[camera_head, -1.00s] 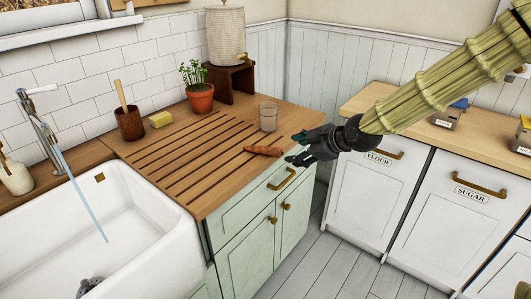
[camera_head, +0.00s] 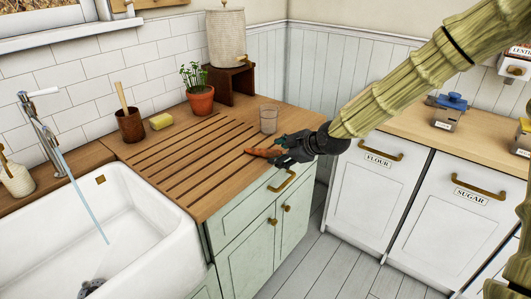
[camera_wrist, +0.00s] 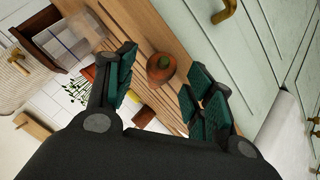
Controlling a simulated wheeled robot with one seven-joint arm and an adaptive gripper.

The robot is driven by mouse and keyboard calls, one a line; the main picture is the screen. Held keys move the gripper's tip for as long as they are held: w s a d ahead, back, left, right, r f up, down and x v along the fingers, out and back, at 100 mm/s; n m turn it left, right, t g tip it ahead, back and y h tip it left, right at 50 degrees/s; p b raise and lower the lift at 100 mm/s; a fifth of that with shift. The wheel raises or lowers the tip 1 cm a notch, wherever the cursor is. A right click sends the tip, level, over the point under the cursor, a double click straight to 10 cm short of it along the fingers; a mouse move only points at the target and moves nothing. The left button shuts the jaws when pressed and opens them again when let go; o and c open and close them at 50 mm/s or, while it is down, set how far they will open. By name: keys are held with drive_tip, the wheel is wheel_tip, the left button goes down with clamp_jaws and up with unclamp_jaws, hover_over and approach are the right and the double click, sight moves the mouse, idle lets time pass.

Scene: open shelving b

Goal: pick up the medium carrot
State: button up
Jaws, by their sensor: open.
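The orange carrot (camera_head: 262,152) lies on the wooden counter near its front right edge, by the grooved drainboard. In the wrist view the carrot (camera_wrist: 160,68) shows end-on between the two fingers, nearer the middle of the gap. My gripper (camera_head: 279,149) is open at the right end of the carrot, with its fingers about the carrot's near end. In the wrist view my gripper (camera_wrist: 158,88) has its green-padded fingers spread, with a gap visible on both sides of the carrot. The head view partly hides the carrot's right end behind the fingers.
A clear glass (camera_head: 268,118) stands on the counter just behind the carrot. A potted plant (camera_head: 200,97), a yellow sponge (camera_head: 161,120) and a brown cup (camera_head: 130,125) stand farther back. The white sink (camera_head: 110,225) is at left. The drainboard (camera_head: 185,155) is clear.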

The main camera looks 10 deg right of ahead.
drive_tip(key=shift+x, duration=0.8)
drive_tip(key=c, duration=1.1)
drive_tip(key=shift+r, duration=0.15)
